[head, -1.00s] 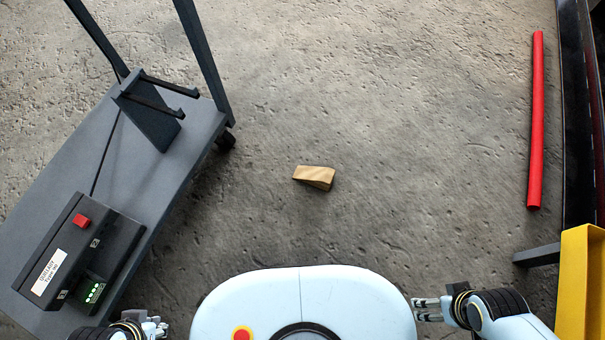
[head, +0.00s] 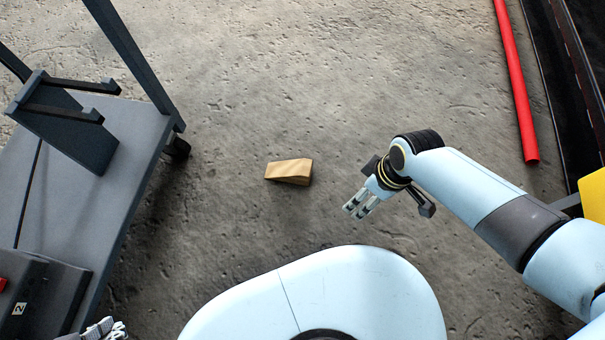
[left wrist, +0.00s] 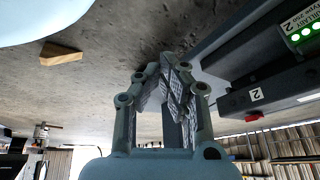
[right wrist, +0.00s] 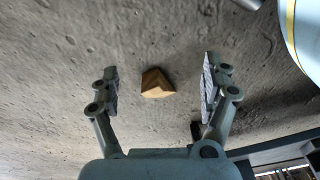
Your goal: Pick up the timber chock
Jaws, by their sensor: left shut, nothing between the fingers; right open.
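The timber chock (head: 288,171) is a light brown wooden wedge lying on the concrete floor, near the middle of the head view. My right gripper (head: 357,208) is open and empty, to the right of the chock and apart from it. In the right wrist view the chock (right wrist: 157,83) shows between the open fingers (right wrist: 160,85), some distance beyond them. My left gripper (head: 108,330) is at the bottom left edge of the head view, partly cut off. In the left wrist view its fingers (left wrist: 170,80) are shut on nothing, and the chock (left wrist: 61,53) lies off to the left.
A grey wheeled cart (head: 120,150) with a dark bracket (head: 70,125) and a dark box (head: 45,295) stands at the left. A red tube (head: 516,85) lies at the right, near a yellow object (head: 594,195). The floor around the chock is clear.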

